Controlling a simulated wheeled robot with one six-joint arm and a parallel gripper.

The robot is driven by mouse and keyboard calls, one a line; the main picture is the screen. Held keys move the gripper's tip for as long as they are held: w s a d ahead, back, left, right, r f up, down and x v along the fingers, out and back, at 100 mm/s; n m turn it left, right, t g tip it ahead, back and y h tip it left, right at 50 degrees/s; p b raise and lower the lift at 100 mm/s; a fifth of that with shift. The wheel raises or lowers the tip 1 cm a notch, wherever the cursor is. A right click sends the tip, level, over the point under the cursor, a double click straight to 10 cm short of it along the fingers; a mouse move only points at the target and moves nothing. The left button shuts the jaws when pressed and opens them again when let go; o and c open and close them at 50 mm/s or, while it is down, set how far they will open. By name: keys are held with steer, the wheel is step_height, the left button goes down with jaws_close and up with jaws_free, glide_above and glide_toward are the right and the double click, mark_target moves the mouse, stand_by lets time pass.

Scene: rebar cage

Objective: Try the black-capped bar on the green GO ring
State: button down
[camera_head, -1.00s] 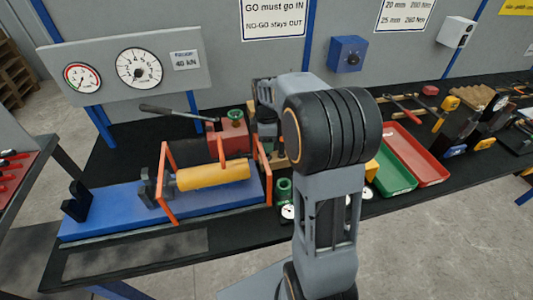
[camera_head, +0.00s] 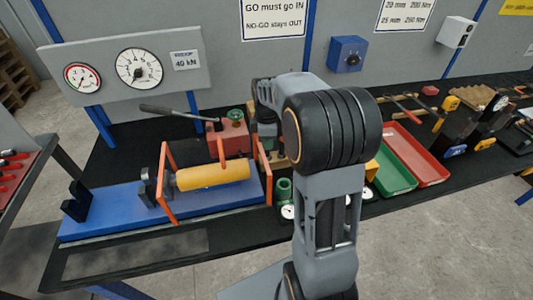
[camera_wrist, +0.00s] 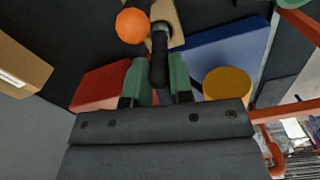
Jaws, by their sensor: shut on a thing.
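My gripper (camera_wrist: 160,90) is shut on a dark bar (camera_wrist: 160,58) with a rounded black end, between two green finger pads in the wrist view. The bar's far end is over or beside a tan block (camera_wrist: 168,12); I cannot tell if it touches. An orange ball-like cap (camera_wrist: 133,26) is just left of the bar's end. In the head view my arm hides the fingers and the bar. A green ring-like cylinder (camera_head: 284,187) stands on the bench left of my arm; its GO marking cannot be read.
A red pump (camera_head: 228,138) with a lever and a yellow cylinder (camera_head: 214,173) in an orange-framed blue fixture (camera_head: 110,209) stand to the left. The green tray (camera_head: 393,176) and red tray (camera_head: 418,153) lie right of my arm. Small dial gauges (camera_head: 288,212) sit near the front edge.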

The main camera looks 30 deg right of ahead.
steer(key=shift+r, duration=0.45)
step_height(320, 180, up, 2)
steer(key=shift+r, duration=0.1)
steer(key=s+r+b, duration=0.3)
steer(key=s+r, duration=0.6)
steer(key=s, duration=0.5)
steer(key=shift+w+a+f+b, duration=0.1)
steer(key=shift+a+f+b, duration=0.1)
steer(key=shift+f+b, duration=0.5)
steer(key=shift+w+a+f+b, duration=0.15)
steer(key=shift+f+b, duration=0.25)
steer(key=shift+f, duration=0.65)
steer(key=shift+s+a+f+b, duration=0.1)
steer(key=shift+a+f+b, duration=0.1)
steer(key=shift+f+b, duration=0.5)
steer(key=shift+f+p, duration=0.1)
steer(key=shift+p, duration=0.3)
steer(key=shift+f, duration=0.3)
